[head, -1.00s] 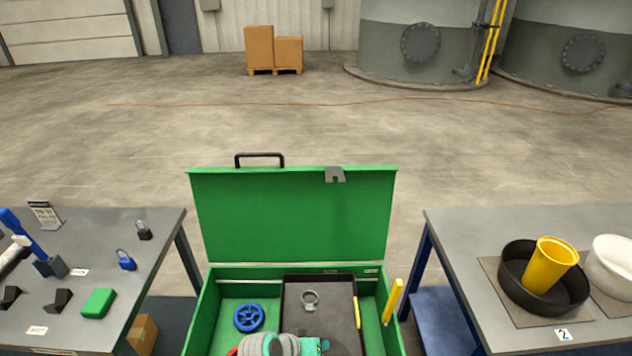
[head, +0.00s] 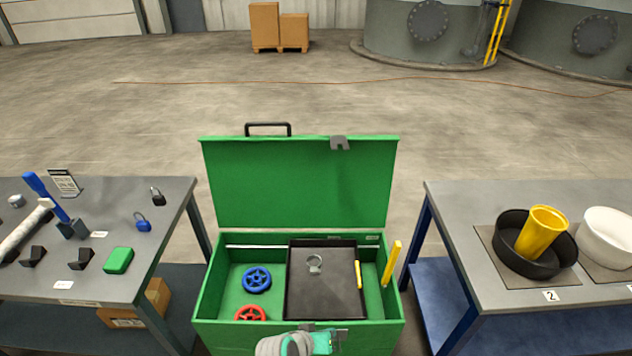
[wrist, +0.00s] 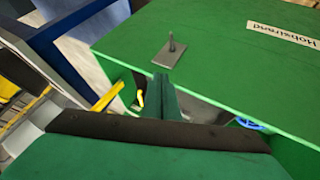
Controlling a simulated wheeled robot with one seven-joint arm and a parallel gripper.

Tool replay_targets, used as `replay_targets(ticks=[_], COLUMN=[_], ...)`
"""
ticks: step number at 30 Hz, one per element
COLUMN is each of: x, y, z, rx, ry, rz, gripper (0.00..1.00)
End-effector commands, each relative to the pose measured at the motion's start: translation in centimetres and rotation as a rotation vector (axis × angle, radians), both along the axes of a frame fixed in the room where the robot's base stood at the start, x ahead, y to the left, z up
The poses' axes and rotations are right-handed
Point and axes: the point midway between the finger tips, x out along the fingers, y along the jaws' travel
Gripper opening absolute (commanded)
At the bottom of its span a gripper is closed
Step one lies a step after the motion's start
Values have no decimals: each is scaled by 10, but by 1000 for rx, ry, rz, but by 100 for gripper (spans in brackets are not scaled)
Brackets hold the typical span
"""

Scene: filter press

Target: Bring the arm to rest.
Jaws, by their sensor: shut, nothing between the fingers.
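My gripper (head: 318,342) is at the bottom of the head view, in front of and partly over the near wall of an open green box (head: 210,312). Its fingers also show in the wrist view (wrist: 166,92), close together with nothing between them. The wrist view looks onto the box's green outer face (wrist: 225,65), which carries a grey plate with a pin (wrist: 171,50) and a white label (wrist: 285,33). The gripper looks apart from the things inside the box.
The left table (head: 125,205) carries tools and padlocks; the right table (head: 455,205) carries bowls. Floor between box and tables is free.

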Motion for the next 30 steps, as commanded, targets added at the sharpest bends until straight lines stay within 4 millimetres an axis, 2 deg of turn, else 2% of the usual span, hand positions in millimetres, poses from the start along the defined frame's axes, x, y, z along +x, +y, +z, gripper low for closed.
replay_targets(ticks=[8,12,16,23,30], x=[-36,-66,-97,-154,-215], y=[-4,0,5,17,27], z=[-31,-44,-49,-39,-5], rx=[25,57,95,171,248], ry=[-59,-115,-173,-288,-427], rz=[113,194,256,337,374], gripper=[0,0,0,0,0])
